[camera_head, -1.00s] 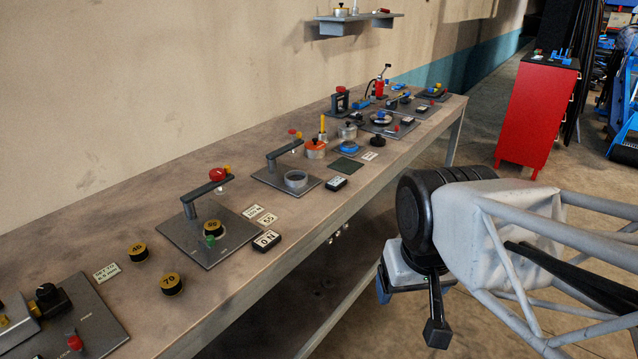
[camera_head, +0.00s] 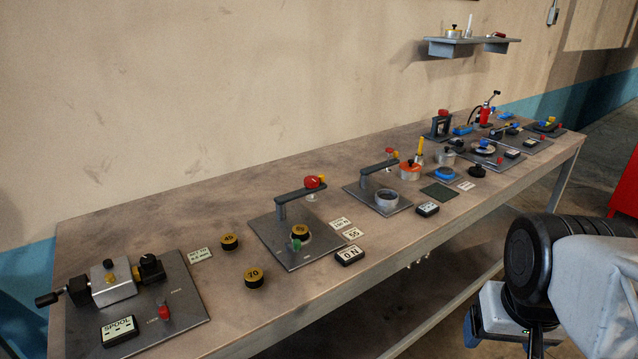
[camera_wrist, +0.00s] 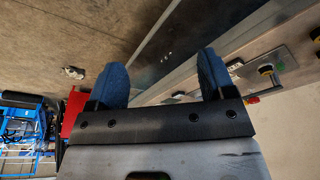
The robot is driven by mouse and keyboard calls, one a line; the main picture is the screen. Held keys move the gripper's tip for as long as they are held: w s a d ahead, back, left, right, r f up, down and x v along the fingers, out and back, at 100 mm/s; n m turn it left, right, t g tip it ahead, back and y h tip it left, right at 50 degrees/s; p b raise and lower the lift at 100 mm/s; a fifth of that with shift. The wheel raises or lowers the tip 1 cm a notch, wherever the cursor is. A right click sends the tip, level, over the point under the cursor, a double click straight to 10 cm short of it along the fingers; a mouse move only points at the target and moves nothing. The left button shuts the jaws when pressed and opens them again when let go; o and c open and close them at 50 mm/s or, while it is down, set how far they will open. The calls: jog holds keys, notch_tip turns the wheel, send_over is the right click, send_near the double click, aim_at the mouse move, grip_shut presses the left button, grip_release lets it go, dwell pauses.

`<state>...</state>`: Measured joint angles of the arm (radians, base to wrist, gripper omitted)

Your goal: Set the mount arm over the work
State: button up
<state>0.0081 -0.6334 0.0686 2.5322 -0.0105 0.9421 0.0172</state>
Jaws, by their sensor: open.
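Two dark mount arms stand on bench plates in the head view; I cannot tell which one the task means. The nearer mount arm (camera_head: 294,194) has a red and yellow head at its far end. Its grey plate (camera_head: 281,257) carries a black-and-yellow puck (camera_head: 300,232) and a green knob (camera_head: 296,245). The farther mount arm (camera_head: 376,168) reaches above a plate with a grey ring (camera_head: 387,198). My gripper is off the bench's front side, well away from both. In the wrist view its blue fingers (camera_wrist: 163,78) are spread apart with nothing between them.
Loose pucks marked 45 (camera_head: 229,242) and 70 (camera_head: 254,278) lie left of the nearer plate. A 0 N readout (camera_head: 349,255) lies to its right. A spool fixture (camera_head: 115,282) sits at the near left. Several other fixtures crowd the far end.

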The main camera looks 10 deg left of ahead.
dwell(0.4)
